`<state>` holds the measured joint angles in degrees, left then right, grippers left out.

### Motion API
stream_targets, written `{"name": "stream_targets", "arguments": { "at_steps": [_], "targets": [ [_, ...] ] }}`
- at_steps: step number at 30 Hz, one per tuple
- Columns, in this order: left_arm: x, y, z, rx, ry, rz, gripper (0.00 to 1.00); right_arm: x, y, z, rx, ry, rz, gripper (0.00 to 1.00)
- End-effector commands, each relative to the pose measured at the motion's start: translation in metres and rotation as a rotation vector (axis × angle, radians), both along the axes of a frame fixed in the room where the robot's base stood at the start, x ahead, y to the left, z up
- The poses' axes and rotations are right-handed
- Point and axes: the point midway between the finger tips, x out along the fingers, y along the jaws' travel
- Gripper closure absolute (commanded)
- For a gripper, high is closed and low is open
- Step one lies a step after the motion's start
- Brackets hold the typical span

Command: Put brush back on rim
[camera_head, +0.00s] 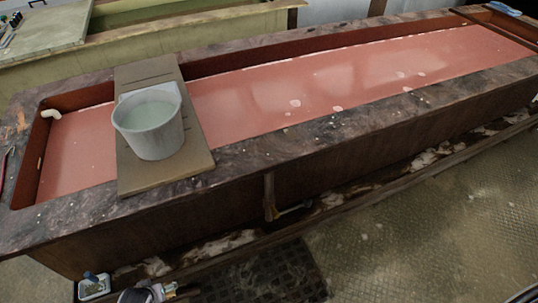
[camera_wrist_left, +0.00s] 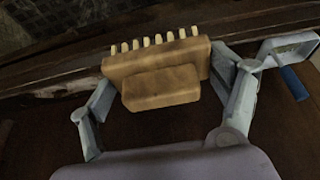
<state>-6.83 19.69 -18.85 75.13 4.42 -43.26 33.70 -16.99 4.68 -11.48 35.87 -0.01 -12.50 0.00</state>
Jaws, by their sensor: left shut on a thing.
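The brush is a tan wooden block with a row of pale bristles; it fills the upper middle of the left wrist view (camera_wrist_left: 160,82). My left gripper (camera_wrist_left: 160,95) is shut on the brush block, one finger on each side, with the bristles pointing away from the palm. In the head view my left gripper (camera_head: 150,292) is at the bottom edge, low beside the trough's front side, partly cut off. The rim (camera_head: 250,153) is a dark, mottled stone-like border around a long trough with a reddish floor. My right gripper is in neither view.
A grey bucket (camera_head: 150,125) of pale liquid stands on a board (camera_head: 165,178) laid across the trough. A small pale tray-like thing with a blue part (camera_head: 95,286) is at the bottom left. A wooden upright (camera_head: 270,195) stands at the trough's front. The front rim right of the board is clear.

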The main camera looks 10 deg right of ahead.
Motion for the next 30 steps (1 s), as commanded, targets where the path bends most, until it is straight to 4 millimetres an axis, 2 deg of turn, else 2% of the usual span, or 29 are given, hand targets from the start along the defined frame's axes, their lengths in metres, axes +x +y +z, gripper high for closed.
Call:
{"name": "stream_targets", "arguments": {
  "at_steps": [4, 11, 15, 20, 27, 30],
  "targets": [
    [0.002, -0.003, 0.014, -0.001, -0.001, -0.006, 0.43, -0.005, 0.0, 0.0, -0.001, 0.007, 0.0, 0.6],
    [0.006, -0.01, 0.045, 0.0, -0.002, -0.021, 0.43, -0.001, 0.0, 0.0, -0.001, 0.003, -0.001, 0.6],
    [0.01, -0.016, 0.076, 0.001, -0.004, -0.036, 0.43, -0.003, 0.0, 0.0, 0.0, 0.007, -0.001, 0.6],
    [0.019, -0.03, 0.137, -0.001, -0.01, -0.063, 0.43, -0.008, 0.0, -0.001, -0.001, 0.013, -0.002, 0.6],
    [0.036, -0.056, 0.253, -0.001, -0.016, -0.116, 0.43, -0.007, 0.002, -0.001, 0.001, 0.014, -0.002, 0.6],
    [0.041, -0.065, 0.293, 0.0, -0.015, -0.134, 0.43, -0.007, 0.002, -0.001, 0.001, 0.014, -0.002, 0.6]
  ]
}}
